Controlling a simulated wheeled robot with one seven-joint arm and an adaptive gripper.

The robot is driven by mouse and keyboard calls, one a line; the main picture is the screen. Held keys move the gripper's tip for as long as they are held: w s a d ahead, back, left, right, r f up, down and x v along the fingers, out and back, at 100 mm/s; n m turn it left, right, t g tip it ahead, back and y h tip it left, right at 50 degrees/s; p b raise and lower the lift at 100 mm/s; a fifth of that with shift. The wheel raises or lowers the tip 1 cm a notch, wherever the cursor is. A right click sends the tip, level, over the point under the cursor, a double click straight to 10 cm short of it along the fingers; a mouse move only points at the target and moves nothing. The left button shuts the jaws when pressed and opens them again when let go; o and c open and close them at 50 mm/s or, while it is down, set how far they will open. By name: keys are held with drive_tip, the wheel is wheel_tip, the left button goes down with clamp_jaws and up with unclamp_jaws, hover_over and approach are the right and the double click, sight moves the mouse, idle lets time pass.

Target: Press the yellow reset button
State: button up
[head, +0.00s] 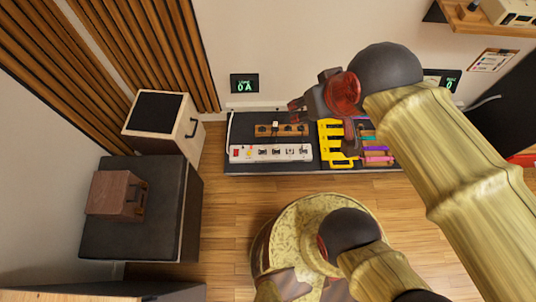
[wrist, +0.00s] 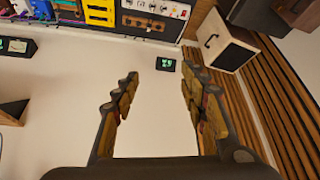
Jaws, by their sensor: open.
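A white power strip (head: 271,153) with several sockets lies on the dark bench against the wall. A red switch (head: 236,153) is at its left end, and a small yellowish spot beside it may be the yellow reset button, too small to be sure. The strip also shows at the top of the wrist view (wrist: 150,18), upside down. My gripper (head: 297,108) is above the back of the bench, near the wall and apart from the strip. In the wrist view my gripper (wrist: 160,76) is open and empty, facing bare wall.
A yellow E-shaped rack (head: 327,140) and coloured cables stand right of the strip. A wooden block with plugs (head: 281,130) is behind it. A green "0 A" display (head: 244,84) hangs on the wall. Speaker boxes (head: 163,122) stand left. Open floor (head: 228,215) lies in front.

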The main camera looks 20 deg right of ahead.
drive_tip(key=c, duration=0.3)
idle(0.4)
drive_tip(key=c, duration=0.8)
clamp_jaws()
idle(0.6)
